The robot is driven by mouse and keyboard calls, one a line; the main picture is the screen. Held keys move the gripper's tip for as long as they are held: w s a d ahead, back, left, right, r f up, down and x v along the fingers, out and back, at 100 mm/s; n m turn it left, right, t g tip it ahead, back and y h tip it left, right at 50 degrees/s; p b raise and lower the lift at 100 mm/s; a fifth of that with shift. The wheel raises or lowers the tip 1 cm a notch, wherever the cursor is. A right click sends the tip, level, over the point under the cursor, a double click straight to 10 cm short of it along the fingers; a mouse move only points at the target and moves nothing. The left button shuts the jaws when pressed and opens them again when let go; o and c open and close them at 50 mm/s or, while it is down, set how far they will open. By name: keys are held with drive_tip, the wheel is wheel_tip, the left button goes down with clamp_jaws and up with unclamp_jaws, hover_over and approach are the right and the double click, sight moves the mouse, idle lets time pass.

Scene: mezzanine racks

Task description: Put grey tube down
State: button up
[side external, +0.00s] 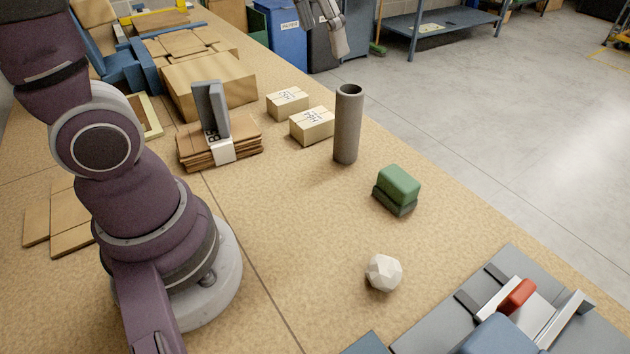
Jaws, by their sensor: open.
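The grey tube (347,126) stands upright on the tan worktop, right of the small boxes. Nothing holds it. My gripper (335,42) shows at the top of the side external view, above and apart from the tube. It is open and empty; its upper part is cut off by the frame edge.
Two small labelled boxes (312,126) (288,102) stand left of the tube. A green block (398,187) and a white faceted ball (383,273) lie nearer the camera. Flat cardboard (240,143) is stacked at left. A grey fixture with a red part (517,296) is at lower right.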

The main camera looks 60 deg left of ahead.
drive_tip(key=s+d+f+n+t, duration=0.1)
drive_tip(key=s+f, duration=0.3)
drive_tip(key=s, duration=0.4)
drive_tip(key=shift+s+d+f+n+t, duration=0.2)
drive_tip(key=shift+d+f+n+t, duration=0.1)
drive_tip(key=shift+d+t, duration=0.3)
idle(0.3)
